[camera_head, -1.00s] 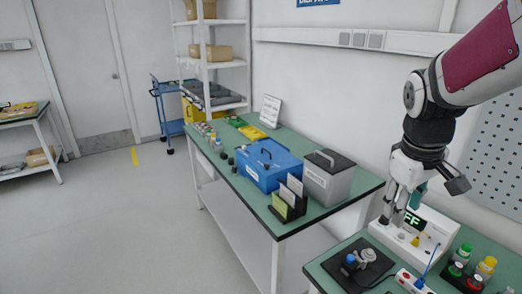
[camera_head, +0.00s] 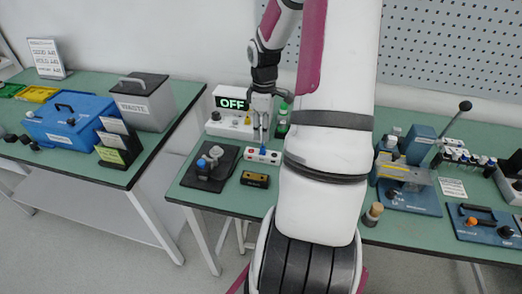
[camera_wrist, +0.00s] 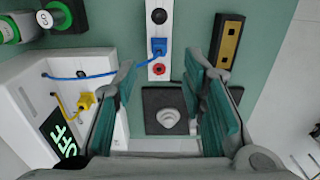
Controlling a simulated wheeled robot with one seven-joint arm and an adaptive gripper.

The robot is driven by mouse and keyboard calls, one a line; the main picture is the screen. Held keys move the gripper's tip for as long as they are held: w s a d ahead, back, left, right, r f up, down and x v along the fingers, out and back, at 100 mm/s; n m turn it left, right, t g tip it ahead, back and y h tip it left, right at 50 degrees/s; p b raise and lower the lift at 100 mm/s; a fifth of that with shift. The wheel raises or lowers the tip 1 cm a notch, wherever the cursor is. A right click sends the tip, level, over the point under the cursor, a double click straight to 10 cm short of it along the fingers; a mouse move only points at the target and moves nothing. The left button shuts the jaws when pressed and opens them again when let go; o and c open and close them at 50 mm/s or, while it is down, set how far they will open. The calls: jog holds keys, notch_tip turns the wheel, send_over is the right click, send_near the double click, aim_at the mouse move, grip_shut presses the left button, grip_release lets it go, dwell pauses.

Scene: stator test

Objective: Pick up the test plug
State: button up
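Two plugs show, and I cannot tell which one is the test plug. A blue plug (camera_wrist: 157,46) with a blue cable sits in the white socket strip (camera_wrist: 160,20); it also shows in the head view (camera_head: 263,149). A yellow plug (camera_wrist: 86,101) with a yellow cable is at the front of the white tester box (camera_wrist: 28,82), whose display reads OFF. My gripper (camera_wrist: 162,65) is open and empty, its fingers wide apart over the strip. In the head view my gripper (camera_head: 263,132) points down above the strip, by the blue plug.
A black pad (camera_head: 228,156) with a grey round part lies left of the strip. A black and yellow block (camera_head: 255,179) lies in front. Green-ringed containers (camera_wrist: 65,14) stand beside the tester. A blue press (camera_head: 408,180) stands right; my arm hides the bench's middle.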

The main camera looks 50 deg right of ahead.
aim_at(263, 146)
notch_tip(263, 146, down, 8)
jog(key=shift+w+f+b, duration=0.1)
jog(key=shift+w+b, duration=0.05)
jog(key=shift+b, duration=0.2)
jog(key=shift+c, duration=0.3)
grip_shut()
